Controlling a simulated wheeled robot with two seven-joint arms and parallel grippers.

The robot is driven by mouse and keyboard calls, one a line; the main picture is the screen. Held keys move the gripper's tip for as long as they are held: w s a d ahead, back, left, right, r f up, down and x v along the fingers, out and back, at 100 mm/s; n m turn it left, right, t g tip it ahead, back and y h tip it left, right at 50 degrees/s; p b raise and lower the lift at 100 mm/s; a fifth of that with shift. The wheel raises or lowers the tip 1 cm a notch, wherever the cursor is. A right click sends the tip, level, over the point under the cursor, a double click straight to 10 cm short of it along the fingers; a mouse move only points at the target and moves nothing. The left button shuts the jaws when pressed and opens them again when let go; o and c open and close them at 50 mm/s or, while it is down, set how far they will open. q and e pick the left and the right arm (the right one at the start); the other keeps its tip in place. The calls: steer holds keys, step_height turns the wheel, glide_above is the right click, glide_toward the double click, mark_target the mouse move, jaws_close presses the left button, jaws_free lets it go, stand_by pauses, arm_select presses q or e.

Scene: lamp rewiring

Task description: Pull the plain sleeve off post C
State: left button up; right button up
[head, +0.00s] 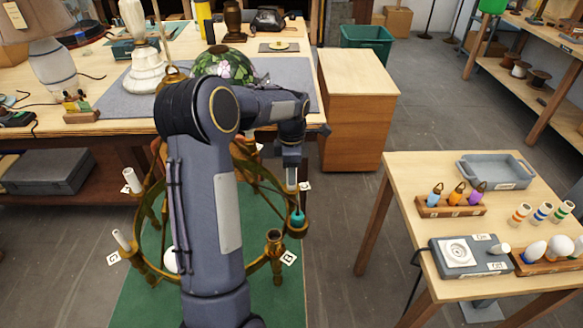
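A brass ring-shaped lamp frame (150,215) with several upright posts stands on a green mat. Plain white sleeves stand on two left posts: an upper-left sleeve (131,180) and a lower-left sleeve (121,239). The lower-left post has a letter card (113,257), too small to read surely as C. A bare post (274,243) at the front right has another card (290,257). My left gripper (292,190) points down at the right side of the frame, just above a teal piece (297,217) on a post. Its finger gap is unclear. My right gripper is out of view.
My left arm hides the frame's middle. A workbench with lamps (110,128) stands behind.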

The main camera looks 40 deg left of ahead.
arm_select(q)
steer(key=c, duration=0.8)
steer(key=shift+r, duration=0.1)
steer(key=shift+c, duration=0.2)
steer(key=shift+r, duration=0.1)
step_height(320, 180, up, 10)
steer(key=p, duration=0.7)
